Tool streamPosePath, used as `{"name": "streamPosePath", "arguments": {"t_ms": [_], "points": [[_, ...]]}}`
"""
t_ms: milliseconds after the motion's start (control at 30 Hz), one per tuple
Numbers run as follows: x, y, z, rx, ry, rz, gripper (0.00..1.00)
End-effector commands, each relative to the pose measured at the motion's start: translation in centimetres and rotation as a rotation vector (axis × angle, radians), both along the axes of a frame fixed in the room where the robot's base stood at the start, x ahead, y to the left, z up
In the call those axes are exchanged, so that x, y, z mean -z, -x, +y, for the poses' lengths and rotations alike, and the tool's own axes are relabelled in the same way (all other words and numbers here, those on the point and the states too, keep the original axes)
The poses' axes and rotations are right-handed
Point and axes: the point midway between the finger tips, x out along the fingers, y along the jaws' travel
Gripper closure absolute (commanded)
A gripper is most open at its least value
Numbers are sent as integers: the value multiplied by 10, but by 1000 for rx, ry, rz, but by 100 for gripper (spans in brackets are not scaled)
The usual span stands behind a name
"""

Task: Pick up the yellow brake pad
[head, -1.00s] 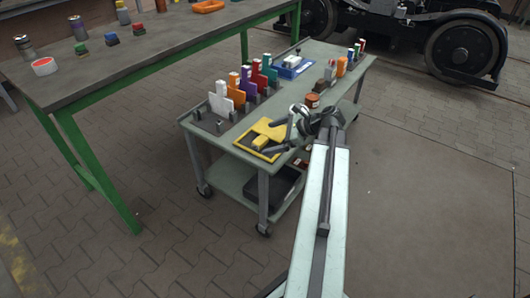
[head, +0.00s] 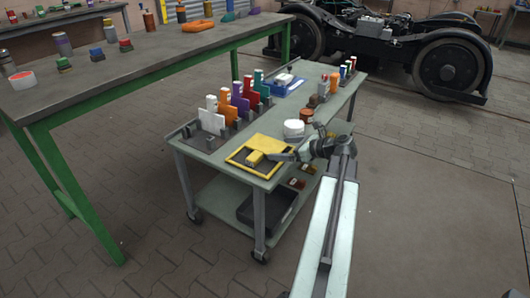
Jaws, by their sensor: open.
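The yellow brake pad (head: 255,157) lies flat on a dark mat with a yellow border (head: 234,163), at the near end of the grey-green trolley top. A wider flat yellow part shows just behind its raised block. My gripper (head: 279,155) is low over the trolley, at the right side of the pad, with its fingers pointing left towards it. The jaws are open with nothing seen between them. Whether a finger touches the pad cannot be told from this view.
A rack of upright white, orange, purple, red and green pads (head: 231,113) stands behind the mat. A white round container (head: 293,129) and a brown jar (head: 306,115) stand behind my gripper. A blue tray (head: 283,87) lies farther back. The green-legged workbench (head: 150,65) is at left.

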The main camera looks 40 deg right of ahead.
Motion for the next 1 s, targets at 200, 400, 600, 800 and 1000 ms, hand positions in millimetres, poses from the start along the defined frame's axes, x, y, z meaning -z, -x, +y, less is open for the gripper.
{"name": "streamPosePath", "arguments": {"t_ms": [200, 400, 600, 800, 1000], "points": [[9, -20, 5, 0, 0, 0, 0], [9, -19, 4, 1, 0, 0, 22], [9, -19, 4, 1, 0, 0, 76], [8, -19, 4, 2, -1, -2, 76], [-3, -19, 4, 2, -1, -2, 76]]}}
